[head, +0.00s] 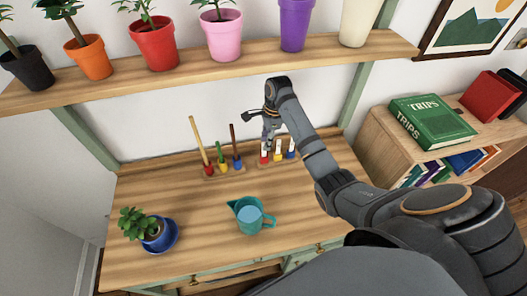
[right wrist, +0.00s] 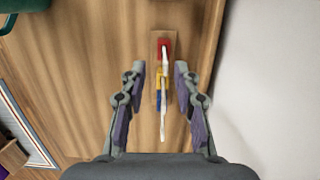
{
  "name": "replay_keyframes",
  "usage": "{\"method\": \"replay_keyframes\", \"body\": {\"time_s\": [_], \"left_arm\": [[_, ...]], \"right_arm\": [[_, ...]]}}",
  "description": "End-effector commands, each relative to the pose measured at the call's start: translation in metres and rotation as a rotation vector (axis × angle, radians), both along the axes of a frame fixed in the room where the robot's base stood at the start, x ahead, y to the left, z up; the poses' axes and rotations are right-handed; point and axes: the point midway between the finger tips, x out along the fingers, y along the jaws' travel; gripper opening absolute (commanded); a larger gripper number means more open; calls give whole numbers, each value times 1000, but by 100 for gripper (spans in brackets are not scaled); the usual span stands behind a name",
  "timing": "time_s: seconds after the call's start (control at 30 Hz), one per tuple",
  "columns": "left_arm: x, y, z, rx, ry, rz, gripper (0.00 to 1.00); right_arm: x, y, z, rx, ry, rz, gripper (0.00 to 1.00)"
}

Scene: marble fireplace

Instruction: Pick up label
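White labels (head: 291,143) stand upright in a small wooden holder with red, yellow and blue blocks (head: 278,157) at the back of the wooden table. In the right wrist view the labels show as a thin white line (right wrist: 163,122) above the holder (right wrist: 155,36). My right gripper (head: 267,142) is over the holder, close to its red end in the head view. In the right wrist view my right gripper (right wrist: 159,68) is open, with its fingers on either side of the label row. Whether a finger touches a label cannot be told. My left gripper is not in view.
A second holder (head: 222,168) with tall coloured sticks stands left of the labels. A teal watering can (head: 250,216) and a plant in a blue pot (head: 160,236) are nearer the front. A shelf (head: 230,66) with several flowerpots hangs above. The wall is close behind.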

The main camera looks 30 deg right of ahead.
Motion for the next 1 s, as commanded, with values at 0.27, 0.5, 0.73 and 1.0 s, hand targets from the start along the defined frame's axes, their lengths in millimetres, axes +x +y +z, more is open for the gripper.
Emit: {"method": "replay_keyframes", "body": {"time_s": [0.27,0.5,0.73,1.0], "left_arm": [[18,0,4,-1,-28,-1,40],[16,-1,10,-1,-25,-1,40],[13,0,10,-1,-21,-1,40],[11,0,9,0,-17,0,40]], "right_arm": [[1,3,-15,1,0,1,31],[8,10,-53,1,2,0,31],[9,11,-63,-1,-1,1,31],[9,11,-63,-1,-1,1,7]]}}
